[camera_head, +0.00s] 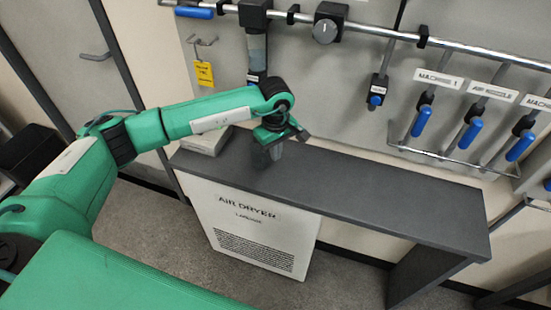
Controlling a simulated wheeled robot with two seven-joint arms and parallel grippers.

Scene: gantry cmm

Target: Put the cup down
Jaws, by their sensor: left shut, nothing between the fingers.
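My left arm reaches in from the left, and its left gripper (276,151) points down over the dark bench top (365,190), near its left part. The fingers look shut with nothing held between them. They are small and dark, and I cannot tell whether they touch the bench. I cannot make out a cup anywhere in this view; one could be hidden behind the gripper or arm. My right gripper is not in view.
A pale flat box (206,141) lies on the bench's left end, beside the gripper. Blue-handled valves (421,121) and a metal rail (450,46) are on the wall behind. The bench's middle and right are clear.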

